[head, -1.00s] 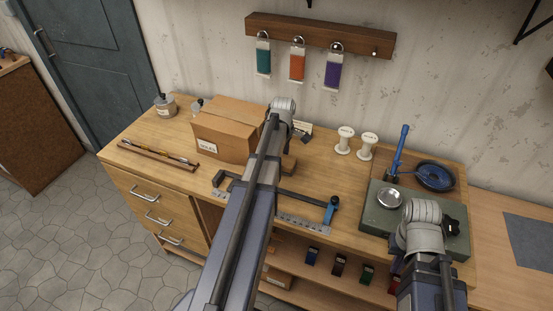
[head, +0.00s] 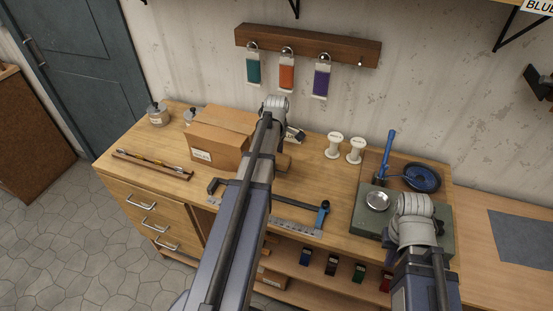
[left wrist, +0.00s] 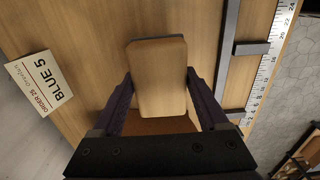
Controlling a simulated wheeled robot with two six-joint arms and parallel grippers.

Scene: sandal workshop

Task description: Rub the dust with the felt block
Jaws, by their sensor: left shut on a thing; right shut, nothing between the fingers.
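In the left wrist view my left gripper (left wrist: 160,110) is shut on the felt block (left wrist: 158,78). Its pale wooden face is towards the camera, with a thin grey edge at the top. The block is over the wooden bench top; I cannot tell whether it touches it. In the head view a bit of the block (head: 284,163) shows just right of my left arm, which hides the left gripper. I cannot make out any dust.
A cardboard box (head: 211,143) stands just left of the block. A "BLUE 5" card (left wrist: 41,83) is towards the wall. A ruler (head: 296,225) lies along the front edge. Two white spools (head: 335,146) and a metal dish (head: 377,201) are to the right.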

